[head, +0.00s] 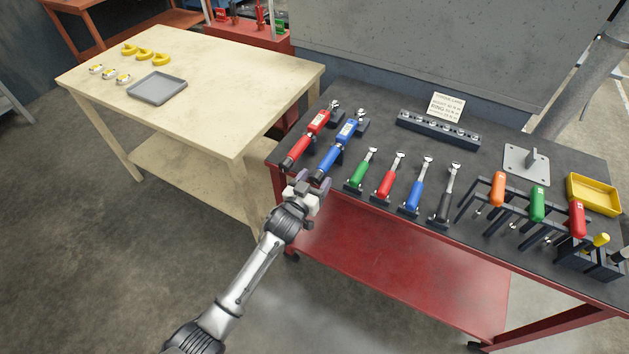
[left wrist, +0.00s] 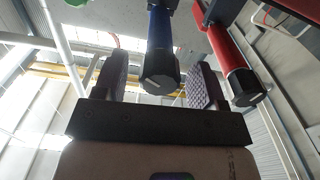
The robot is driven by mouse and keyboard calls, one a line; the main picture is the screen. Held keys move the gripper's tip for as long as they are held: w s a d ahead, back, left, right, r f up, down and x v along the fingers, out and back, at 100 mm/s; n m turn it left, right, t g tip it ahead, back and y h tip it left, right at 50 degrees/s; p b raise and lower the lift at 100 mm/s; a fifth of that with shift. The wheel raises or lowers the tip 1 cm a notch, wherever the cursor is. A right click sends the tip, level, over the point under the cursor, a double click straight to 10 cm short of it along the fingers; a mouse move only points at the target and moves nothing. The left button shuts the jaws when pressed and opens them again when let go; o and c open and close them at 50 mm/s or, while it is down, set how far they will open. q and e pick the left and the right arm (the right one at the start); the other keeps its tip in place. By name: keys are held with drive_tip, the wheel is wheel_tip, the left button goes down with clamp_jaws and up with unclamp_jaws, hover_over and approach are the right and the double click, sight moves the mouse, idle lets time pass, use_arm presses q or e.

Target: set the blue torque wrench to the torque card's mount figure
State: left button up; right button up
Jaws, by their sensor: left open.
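The blue torque wrench (head: 338,150) lies in its dark cradle at the left end of the black bench top, its handle end pointing toward the front edge. The red torque wrench (head: 306,139) lies beside it on the left. The torque card (head: 447,107) stands behind the socket rail; its print is too small to read. My left gripper (head: 312,188) is at the bench's front edge, by the blue wrench's handle end. In the left wrist view, the open fingers (left wrist: 158,88) stand either side of the blue wrench's dark end cap (left wrist: 160,75), with gaps visible. My right gripper is not in view.
Small ratchets with green (head: 358,173), red, blue and black handles stand right of the torque wrenches. Screwdrivers in racks (head: 498,189), a grey plate with a post (head: 526,165) and a yellow tray (head: 593,194) are farther right. A wooden table (head: 220,75) stands left.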

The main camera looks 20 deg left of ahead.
use_arm(q)
drive_tip(key=shift+c, duration=0.4)
drive_tip(key=c, duration=0.9)
drive_tip(key=shift+o, duration=0.2)
drive_tip(key=shift+m+p, duration=0.7)
drive_tip(key=shift+m, duration=0.5)
drive_tip(key=shift+m+p, duration=0.45)
drive_tip(key=shift+m, duration=1.35)
drive_tip(key=o, duration=0.9)
drive_tip(key=shift+o, duration=0.2)
drive_tip(key=shift+a, duration=0.1)
